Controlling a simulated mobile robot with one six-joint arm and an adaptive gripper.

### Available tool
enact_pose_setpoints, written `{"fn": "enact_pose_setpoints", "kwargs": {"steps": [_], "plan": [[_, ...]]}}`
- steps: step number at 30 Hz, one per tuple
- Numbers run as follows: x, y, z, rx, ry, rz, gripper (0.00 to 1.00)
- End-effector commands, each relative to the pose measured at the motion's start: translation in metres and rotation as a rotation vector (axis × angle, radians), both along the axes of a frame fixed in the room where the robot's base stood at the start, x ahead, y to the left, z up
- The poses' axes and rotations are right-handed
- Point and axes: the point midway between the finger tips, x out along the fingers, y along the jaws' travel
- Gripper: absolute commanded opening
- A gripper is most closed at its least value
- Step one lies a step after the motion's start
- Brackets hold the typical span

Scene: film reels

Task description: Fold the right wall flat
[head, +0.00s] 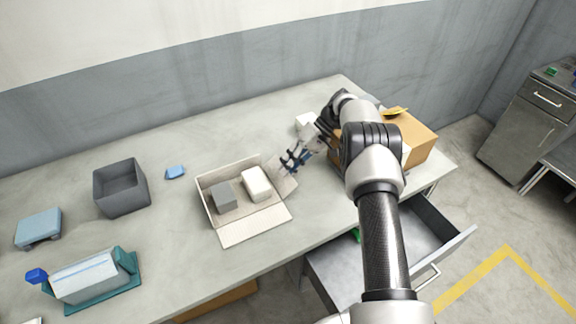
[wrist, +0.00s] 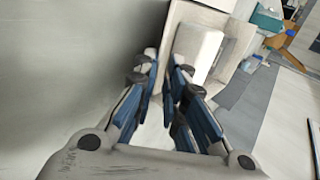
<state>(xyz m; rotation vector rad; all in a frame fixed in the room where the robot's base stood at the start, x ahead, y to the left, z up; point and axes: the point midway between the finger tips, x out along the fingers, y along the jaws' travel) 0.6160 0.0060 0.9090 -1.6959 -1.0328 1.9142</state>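A low cream box (head: 207,207) stands open on the table. Its front wall (head: 250,226) lies out flat on the table. Its right wall (head: 286,184) leans outward to the right, and whether it touches the table is unclear. A grey block (head: 224,197) and a white block (head: 256,184) sit inside the box; the white block also shows in the wrist view (wrist: 198,50). My gripper (head: 287,162) is at the right wall, near its back end. In the wrist view its blue-padded fingers (wrist: 164,62) are apart, with a pale surface between them. Contact with the wall is unclear.
A dark grey bin (head: 120,190), a small blue piece (head: 175,172) and a light blue item (head: 39,228) stand to the left. A teal holder (head: 98,290) is at the front left. A cardboard box (head: 420,146) is behind my arm. An open drawer (head: 400,248) juts out below.

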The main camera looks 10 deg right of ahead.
Motion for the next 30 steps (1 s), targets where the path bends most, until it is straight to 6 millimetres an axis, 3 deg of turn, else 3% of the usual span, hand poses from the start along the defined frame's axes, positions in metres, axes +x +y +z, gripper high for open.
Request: {"fn": "enact_pose_setpoints", "kwargs": {"steps": [8, 21, 30], "plan": [[0.001, 0.0, 0.007, 0.0, -0.002, -0.001, 0.12], [0.0, 0.0, 0.084, -0.001, -0.002, 0.0, 0.12], [0.0, 0.0, 0.101, 0.0, 0.0, 0.0, 0.12]]}}
